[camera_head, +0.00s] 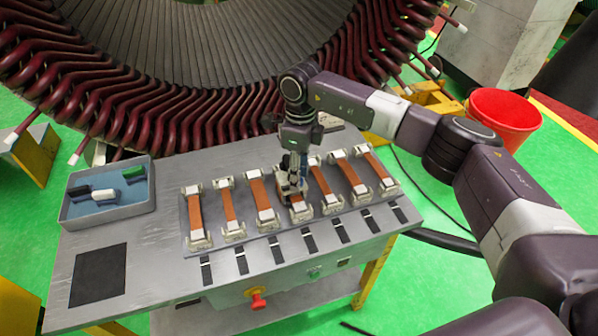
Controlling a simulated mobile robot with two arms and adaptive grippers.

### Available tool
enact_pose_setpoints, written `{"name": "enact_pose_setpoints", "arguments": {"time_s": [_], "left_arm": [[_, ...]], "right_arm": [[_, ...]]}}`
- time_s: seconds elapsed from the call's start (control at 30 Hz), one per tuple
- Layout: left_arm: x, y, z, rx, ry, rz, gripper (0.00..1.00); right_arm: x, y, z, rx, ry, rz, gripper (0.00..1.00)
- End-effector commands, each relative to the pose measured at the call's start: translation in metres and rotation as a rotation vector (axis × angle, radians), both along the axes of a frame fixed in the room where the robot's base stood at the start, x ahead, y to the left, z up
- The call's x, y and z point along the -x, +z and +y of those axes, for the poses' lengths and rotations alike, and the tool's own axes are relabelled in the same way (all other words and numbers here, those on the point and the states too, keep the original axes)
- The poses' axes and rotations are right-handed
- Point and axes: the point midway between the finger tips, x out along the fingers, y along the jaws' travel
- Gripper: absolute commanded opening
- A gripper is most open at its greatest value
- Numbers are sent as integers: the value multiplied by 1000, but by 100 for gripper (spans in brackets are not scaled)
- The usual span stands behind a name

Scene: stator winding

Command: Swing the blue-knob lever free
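I cannot make out a blue-knob lever; it may be hidden behind my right gripper. My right gripper (291,186) points down over the middle of a row of copper-coloured bars on the workbench. It covers most of the bar under it, and only that bar's pale front end block (300,212) shows clearly. The fingers are small and dark here, so I cannot tell whether they are open, shut or touching anything. My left gripper is not in view.
The bars, such as the left one (195,211), lie on a grey workbench (158,257). A grey tray (107,210) with small black, white and green items stands at its left. A red knob (258,300) is on the front. The large stator (200,60) rises behind; a red bucket (505,112) stands right.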

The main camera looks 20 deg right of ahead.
Motion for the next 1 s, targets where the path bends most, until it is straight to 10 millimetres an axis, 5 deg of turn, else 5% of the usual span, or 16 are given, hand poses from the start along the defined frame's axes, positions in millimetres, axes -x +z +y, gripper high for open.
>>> {"name": "enact_pose_setpoints", "arguments": {"time_s": [0.2, 0.53, 1.0], "left_arm": [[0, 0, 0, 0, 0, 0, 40], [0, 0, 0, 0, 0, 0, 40], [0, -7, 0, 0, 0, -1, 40]], "right_arm": [[0, -1, 0, 0, 1, 0, 34], [0, -1, 0, -1, 1, -1, 0], [3, -2, 1, -2, -81, -2, 0]]}}
